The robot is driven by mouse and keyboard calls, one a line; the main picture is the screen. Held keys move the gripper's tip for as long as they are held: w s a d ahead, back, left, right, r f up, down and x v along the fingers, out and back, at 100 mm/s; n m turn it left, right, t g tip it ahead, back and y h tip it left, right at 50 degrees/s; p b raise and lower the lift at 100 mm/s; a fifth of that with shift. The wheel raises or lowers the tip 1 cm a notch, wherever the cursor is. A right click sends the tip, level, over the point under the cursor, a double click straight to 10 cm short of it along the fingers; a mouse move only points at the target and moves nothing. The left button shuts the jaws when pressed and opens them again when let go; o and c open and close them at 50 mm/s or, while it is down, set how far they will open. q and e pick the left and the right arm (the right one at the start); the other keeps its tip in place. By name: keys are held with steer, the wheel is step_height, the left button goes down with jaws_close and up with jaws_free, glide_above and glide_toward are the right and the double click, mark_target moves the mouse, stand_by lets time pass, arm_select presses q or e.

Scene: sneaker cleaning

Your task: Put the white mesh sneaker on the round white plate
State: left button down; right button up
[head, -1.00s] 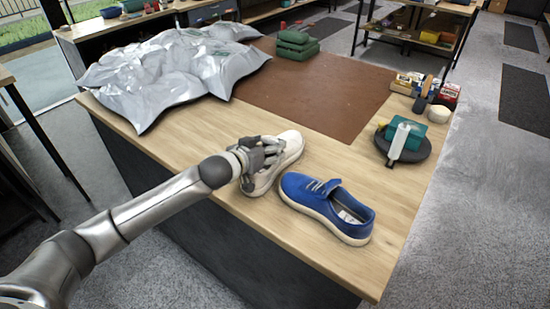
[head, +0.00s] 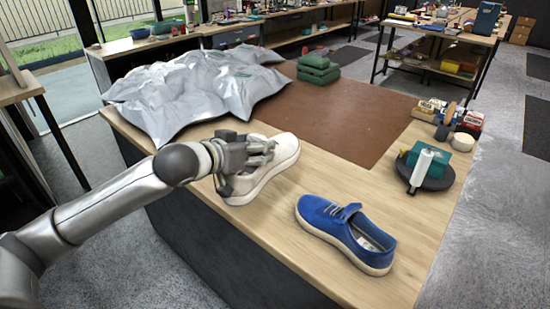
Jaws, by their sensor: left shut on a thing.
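The white mesh sneaker (head: 275,160) is in the middle of the head view, over the near left part of the wooden table. My left gripper (head: 245,158) is shut on its near left part, covering some of the upper. It looks raised a little, but the gap to the wood is hard to judge. The blue sneaker (head: 345,233) with a white sole stands on the wood to the right, apart from the white one. I cannot make out a round white plate. My right gripper is not in view.
A crumpled silver bag (head: 190,95) covers the table's left. A brown mat (head: 345,118) with folded green cloths (head: 318,68) lies behind. A dark round stand (head: 426,172) holds a teal box and white tube at right. Small boxes and jars (head: 467,139) stand behind it.

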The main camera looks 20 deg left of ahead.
arm_select(q)
steer(key=shift+s+a+r+b, duration=0.2)
steer(key=shift+s+a+r, duration=0.25)
steer(key=shift+s, duration=0.2)
steer(key=shift+s+a+r+b, duration=0.15)
steer(key=shift+s+a+r, duration=0.2)
steer(key=shift+s+a, duration=0.25)
steer(key=shift+s+a+r+b, duration=0.2)
steer(key=shift+s+a+r, duration=0.2)
steer(key=shift+s, duration=0.3)
steer(key=shift+d+f, duration=0.15)
steer(key=shift+d, duration=0.15)
steer(key=shift+n+y, duration=0.4)
steer(key=d, duration=0.3)
steer(key=d+f, duration=0.1)
steer(key=shift+s+d, duration=0.25)
steer(key=shift+s, duration=0.05)
steer(key=s+d+r+n+y, duration=0.2)
steer(key=s+d, duration=0.1)
steer(key=d, duration=0.2)
steer(key=shift+t, duration=0.3)
